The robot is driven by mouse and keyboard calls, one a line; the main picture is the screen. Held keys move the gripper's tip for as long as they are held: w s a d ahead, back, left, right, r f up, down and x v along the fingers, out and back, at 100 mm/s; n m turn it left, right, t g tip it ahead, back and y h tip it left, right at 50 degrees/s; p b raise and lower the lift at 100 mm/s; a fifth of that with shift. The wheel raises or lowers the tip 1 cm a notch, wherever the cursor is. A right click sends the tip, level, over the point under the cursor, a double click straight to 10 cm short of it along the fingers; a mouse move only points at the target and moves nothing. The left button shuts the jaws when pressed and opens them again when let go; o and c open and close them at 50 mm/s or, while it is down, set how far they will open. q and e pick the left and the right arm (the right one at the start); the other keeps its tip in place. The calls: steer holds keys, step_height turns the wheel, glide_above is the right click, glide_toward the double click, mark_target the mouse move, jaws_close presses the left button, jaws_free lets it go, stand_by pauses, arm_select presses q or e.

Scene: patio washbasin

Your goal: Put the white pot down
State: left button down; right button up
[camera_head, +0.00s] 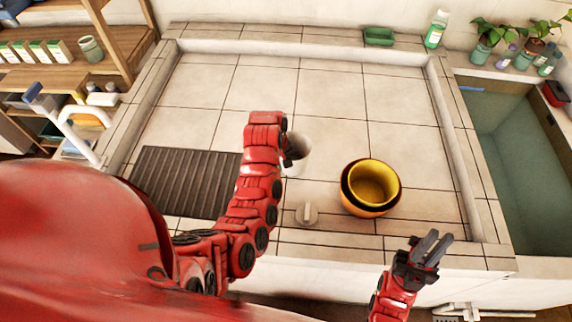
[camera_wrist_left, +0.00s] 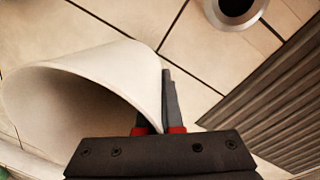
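The white pot (camera_head: 301,158) is in the middle of the tiled basin in the head view, partly hidden behind my left arm. In the left wrist view the pot (camera_wrist_left: 95,85) lies large at the left, its wide mouth showing. My left gripper (camera_head: 292,150) is at the pot's left side. Whether the pot's base touches the tiles cannot be told. My right gripper (camera_head: 438,243) is open and empty near the front edge.
Nested bowls, yellow inside (camera_head: 373,182), stand to the right of the pot. A dark ribbed mat (camera_head: 185,180) lies at the left. The tiles behind and to the right are clear.

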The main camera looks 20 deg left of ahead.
mark_target(293, 156)
arm_select(q)
steer(key=shift+w+d+r, duration=0.1)
steer(key=shift+w+d, duration=0.05)
steer(key=shift+w, duration=0.85)
steer(key=shift+w+d+f+p, duration=0.1)
steer(key=shift+w+f+p, duration=0.1)
steer(key=shift+w+p, duration=0.3)
steer(key=shift+f+p, duration=0.4)
steer(key=shift+f, duration=0.2)
steer(key=shift+w+f+p, duration=0.1)
steer(key=shift+f+p, duration=0.25)
steer(key=shift+f, duration=0.95)
steer(key=c, duration=1.5)
jaws_free()
steer(key=o, duration=0.4)
